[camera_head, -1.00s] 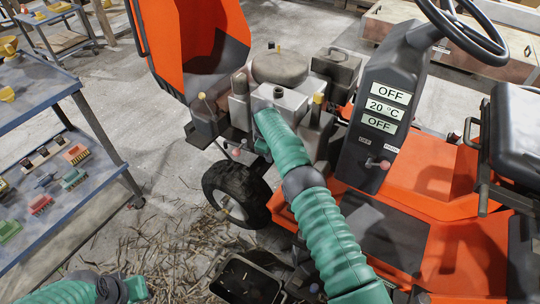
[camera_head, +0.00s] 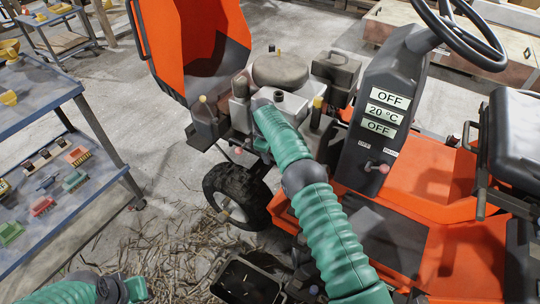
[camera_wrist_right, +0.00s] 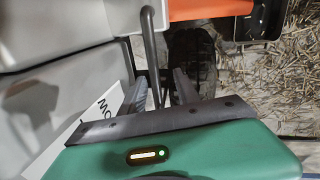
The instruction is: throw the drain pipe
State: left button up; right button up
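A thin dark bent tube (camera_wrist_right: 150,50), which looks like the drain pipe, hangs beside the pale engine block in the right wrist view. Its lower end shows between the two dark fingers of my right gripper (camera_wrist_right: 161,92). The fingers stand apart, with a gap to the right of the tube. I cannot tell whether the left finger touches it. In the head view my right arm reaches to the tractor engine (camera_head: 292,100). Its fingertips and the tube are hidden there. My left arm shows only at the bottom left, its fingers outside the picture.
The front wheel (camera_head: 236,195) is close below the engine, with straw (camera_head: 165,245) on the floor around it. A dark open container (camera_head: 245,282) sits below my right arm. The control console (camera_head: 376,130) is to the right. A blue table (camera_head: 95,160) with small parts stands left.

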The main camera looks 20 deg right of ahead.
notch_tip(320, 180, up, 14)
jog(key=s+a+p, duration=0.1)
jog(key=a+p, duration=0.1)
jog(key=p, duration=0.2)
jog(key=shift+s+f, duration=0.15)
jog(key=shift+s, duration=0.25)
jog(key=s+a+m+y, duration=0.1)
jog(key=s+a+m, duration=0.2)
jog(key=s, duration=0.8)
jog(key=s+a+m+t, duration=0.1)
jog(key=s+a+m, duration=0.1)
jog(key=s, duration=1)
jog(key=s+a+m+y, duration=0.1)
jog(key=s+a+m, duration=0.2)
jog(key=s, duration=0.8)
jog(key=w+p+v, duration=0.2)
jog(key=p+v, duration=1)
jog(key=w+r+p+v, duration=0.1)
jog(key=w+p+v, duration=0.2)
jog(key=p+v, duration=0.9)
jog(key=shift+a+p, duration=0.2)
jog(key=shift+p, duration=0.3)
jog(key=shift+w, duration=0.1)
